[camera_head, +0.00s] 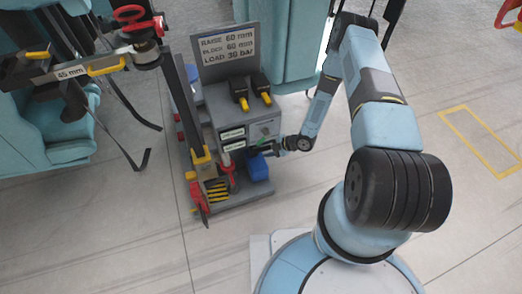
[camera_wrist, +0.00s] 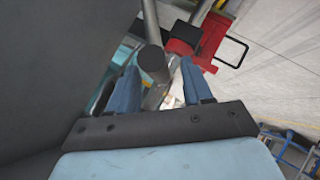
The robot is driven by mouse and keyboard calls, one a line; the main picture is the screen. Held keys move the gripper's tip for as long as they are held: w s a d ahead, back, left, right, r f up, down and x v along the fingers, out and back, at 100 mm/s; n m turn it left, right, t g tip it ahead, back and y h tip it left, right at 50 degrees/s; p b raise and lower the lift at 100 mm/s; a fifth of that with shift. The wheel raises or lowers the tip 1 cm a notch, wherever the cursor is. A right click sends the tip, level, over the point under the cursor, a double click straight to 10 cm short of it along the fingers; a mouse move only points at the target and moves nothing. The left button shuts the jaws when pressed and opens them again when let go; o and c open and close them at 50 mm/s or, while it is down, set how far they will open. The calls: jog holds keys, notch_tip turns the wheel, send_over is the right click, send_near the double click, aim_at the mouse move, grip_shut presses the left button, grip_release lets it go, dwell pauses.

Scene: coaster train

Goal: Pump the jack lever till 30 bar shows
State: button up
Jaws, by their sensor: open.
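My gripper (camera_head: 262,149) is at the front of the grey cart (camera_head: 238,203), its arm reaching in from the right. In the wrist view my gripper (camera_wrist: 157,88) is open, with one blue finger on each side. A dark grey round bar (camera_wrist: 154,64), which looks like the jack lever, has its end between the fingers, with gaps visible; whether either finger touches it I cannot tell. A red body (camera_wrist: 195,40) with a black loop handle lies beyond it, perhaps the jack. In the head view a red part (camera_head: 227,166) stands left of my gripper. No pressure reading is legible.
A sign (camera_head: 227,46) on the cart reads raise 60 mm, block 60 mm, load 30 bar. Black-and-yellow items (camera_head: 241,92) lie on its top. A tall post (camera_head: 184,105) stands at left.

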jog(key=shift+x, duration=1.2)
jog(key=shift+c, duration=0.2)
grip_shut()
